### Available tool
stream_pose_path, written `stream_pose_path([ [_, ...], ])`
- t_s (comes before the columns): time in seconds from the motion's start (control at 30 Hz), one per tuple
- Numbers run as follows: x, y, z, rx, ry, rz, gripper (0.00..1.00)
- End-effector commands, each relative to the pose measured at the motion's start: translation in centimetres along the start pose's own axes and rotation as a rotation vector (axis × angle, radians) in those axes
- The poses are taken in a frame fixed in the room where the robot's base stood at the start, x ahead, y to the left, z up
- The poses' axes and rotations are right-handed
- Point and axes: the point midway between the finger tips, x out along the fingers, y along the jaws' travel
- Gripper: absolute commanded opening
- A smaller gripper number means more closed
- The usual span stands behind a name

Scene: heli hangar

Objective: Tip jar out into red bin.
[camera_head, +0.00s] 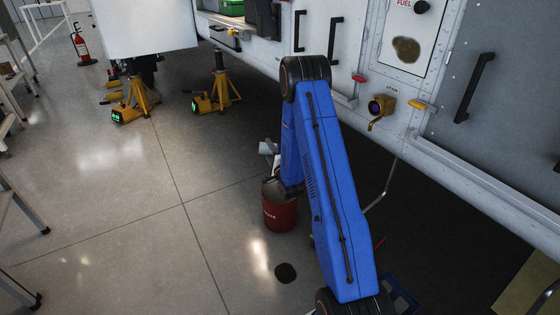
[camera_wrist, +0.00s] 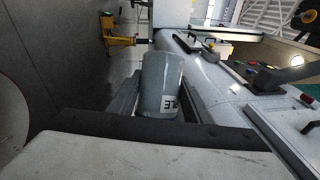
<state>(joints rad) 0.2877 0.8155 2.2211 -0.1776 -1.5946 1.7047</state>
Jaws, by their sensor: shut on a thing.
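The red bin (camera_head: 279,212) stands upright on the floor, left of my blue arm. Its open top is partly hidden by my arm. In the head view a small pale shape just above the bin may be jar or gripper. Whether the jar has contents I cannot tell. A curved edge at the wrist view's left may be the bin's rim.
The helicopter's white side (camera_head: 340,70) runs along the right, with a brass drain valve (camera_head: 380,108). Yellow jacks (camera_head: 218,92) stand behind. A dark spot (camera_head: 286,273) marks the floor before the bin. A blue crate (camera_head: 402,297) is at lower right. Floor left of the bin is clear.

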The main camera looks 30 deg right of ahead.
Motion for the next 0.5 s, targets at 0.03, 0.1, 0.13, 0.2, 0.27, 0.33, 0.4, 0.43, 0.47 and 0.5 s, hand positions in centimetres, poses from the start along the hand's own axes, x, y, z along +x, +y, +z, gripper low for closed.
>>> stream_pose_path([
  [0.03, -0.02, -0.06, -0.09, 0.019, 0.002, -0.009, 0.21],
  [0.1, -0.06, -0.23, -0.21, 0.055, 0.005, -0.024, 0.21],
  [0.13, -0.07, -0.31, -0.25, 0.073, 0.006, -0.031, 0.21],
  [0.2, -0.12, -0.53, -0.37, 0.115, 0.008, -0.049, 0.21],
  [0.27, -0.1, -0.61, -0.38, 0.12, 0.009, -0.051, 0.21],
  [0.33, -0.06, -0.51, -0.26, 0.085, 0.006, -0.037, 0.21],
  [0.4, 0.01, -0.2, -0.03, 0.017, 0.001, -0.008, 0.21],
  [0.43, 0.04, -0.04, 0.08, -0.015, -0.002, 0.005, 0.21],
  [0.47, 0.07, 0.1, 0.19, -0.047, -0.005, 0.018, 0.21],
  [0.5, 0.1, 0.31, 0.3, -0.087, -0.009, 0.035, 0.21],
])
